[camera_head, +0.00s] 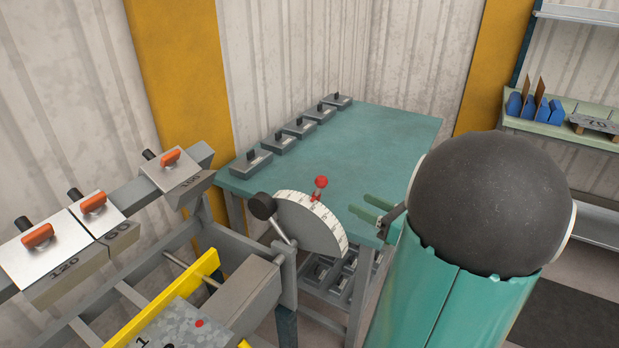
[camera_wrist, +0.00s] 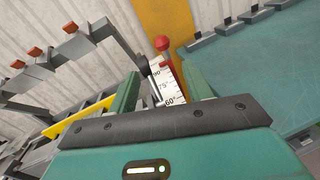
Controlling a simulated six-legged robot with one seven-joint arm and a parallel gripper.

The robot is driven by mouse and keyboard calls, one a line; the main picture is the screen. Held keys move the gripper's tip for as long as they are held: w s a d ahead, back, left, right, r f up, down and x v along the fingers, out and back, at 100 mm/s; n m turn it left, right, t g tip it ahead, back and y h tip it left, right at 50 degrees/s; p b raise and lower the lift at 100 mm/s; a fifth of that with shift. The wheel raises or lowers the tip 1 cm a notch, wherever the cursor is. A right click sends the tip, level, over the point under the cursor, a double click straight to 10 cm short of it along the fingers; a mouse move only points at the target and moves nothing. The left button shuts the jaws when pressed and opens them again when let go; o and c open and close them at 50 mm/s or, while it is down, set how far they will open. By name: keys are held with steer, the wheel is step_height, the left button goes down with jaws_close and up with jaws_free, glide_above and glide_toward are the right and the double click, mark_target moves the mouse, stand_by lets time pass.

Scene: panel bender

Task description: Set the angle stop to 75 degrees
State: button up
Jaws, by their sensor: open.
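The angle stop is a red ball-topped knob (camera_head: 321,182) on the rim of a round grey dial (camera_head: 305,222) with a white graduated edge. In the wrist view the red knob (camera_wrist: 162,44) stands above the scale (camera_wrist: 163,86), which reads 90, 75 and 60 from far to near. The red base sits by the 90 mark, beyond 75; its exact reading is unclear. My gripper (camera_head: 361,207) is open and empty, right of the dial in the head view. In the wrist view the open green fingers (camera_wrist: 158,72) frame the scale, with the knob beyond their tips.
A black-knobbed lever (camera_head: 263,207) stands at the dial's left. A green table (camera_head: 370,140) with several grey blocks lies behind. Orange-handled tool blocks (camera_head: 97,215) sit on a rail at left. A yellow bar (camera_head: 190,290) and frame lie in front.

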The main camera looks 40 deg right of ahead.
mark_target(321, 182)
steer(key=w, duration=0.4)
steer(key=w+a, duration=0.1)
steer(key=w, duration=0.8)
steer(key=shift+w+a, duration=0.25)
steer(key=shift+a, duration=0.05)
